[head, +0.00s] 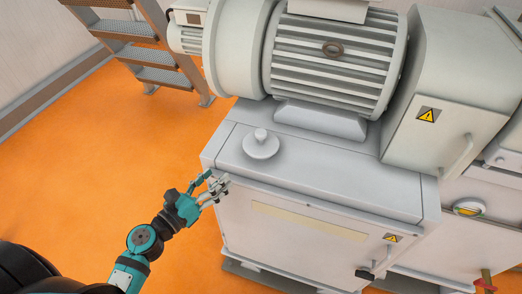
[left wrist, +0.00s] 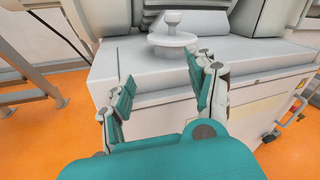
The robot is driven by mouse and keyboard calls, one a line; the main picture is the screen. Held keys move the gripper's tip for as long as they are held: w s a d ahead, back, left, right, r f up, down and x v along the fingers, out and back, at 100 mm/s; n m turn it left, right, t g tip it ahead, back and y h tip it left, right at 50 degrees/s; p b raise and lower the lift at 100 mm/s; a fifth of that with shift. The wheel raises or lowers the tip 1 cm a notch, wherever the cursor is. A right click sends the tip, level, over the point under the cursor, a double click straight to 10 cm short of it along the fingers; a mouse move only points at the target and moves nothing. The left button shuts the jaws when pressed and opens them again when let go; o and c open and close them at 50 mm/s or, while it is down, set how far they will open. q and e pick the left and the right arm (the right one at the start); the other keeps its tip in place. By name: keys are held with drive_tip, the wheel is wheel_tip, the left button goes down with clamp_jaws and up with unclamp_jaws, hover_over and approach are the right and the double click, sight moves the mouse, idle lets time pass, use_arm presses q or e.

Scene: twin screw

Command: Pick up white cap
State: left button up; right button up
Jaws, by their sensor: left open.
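The white cap (head: 261,145) is a round disc with a small knob on top. It rests on the flat top of the grey machine cabinet (head: 330,188), near its left end. In the left wrist view the cap (left wrist: 173,38) shows ahead, beyond the fingers and slightly right of centre. My left gripper (head: 215,183) is open and empty at the cabinet's front left edge, in front of the cap and to its left, apart from it. It also shows in the left wrist view (left wrist: 160,90), with its teal and grey fingers spread. My right gripper is not in view.
A large finned motor (head: 335,60) stands behind the cap on the cabinet. A box with a yellow warning label (head: 428,116) is to the right. Metal steps (head: 150,55) stand at the back left. The orange floor (head: 90,175) is clear on the left.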

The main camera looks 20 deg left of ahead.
sight(257, 138)
use_arm(q)
drive_tip(key=w+d+r+m+p, duration=0.1)
drive_tip(key=w, duration=0.2)
drive_tip(key=w+d+r+m+p, duration=0.1)
drive_tip(key=w+d, duration=0.1)
drive_tip(key=w, duration=0.1)
drive_tip(key=w+d+r+m+h+p, duration=0.1)
drive_tip(key=w+d+r+m+p, duration=0.1)
drive_tip(key=w, duration=0.1)
drive_tip(key=shift+w, duration=0.4)
drive_tip(key=shift+w+d, duration=0.3)
drive_tip(key=shift+w, duration=0.2)
drive_tip(key=p+x, duration=0.1)
drive_tip(key=x, duration=0.3)
drive_tip(key=shift+d, duration=0.25)
drive_tip(key=shift+w+d+f, duration=0.15)
drive_tip(key=shift+w+d, duration=0.05)
drive_tip(key=shift+w, duration=0.35)
drive_tip(key=shift+s, duration=0.1)
drive_tip(key=shift+c, duration=0.6)
clamp_jaws()
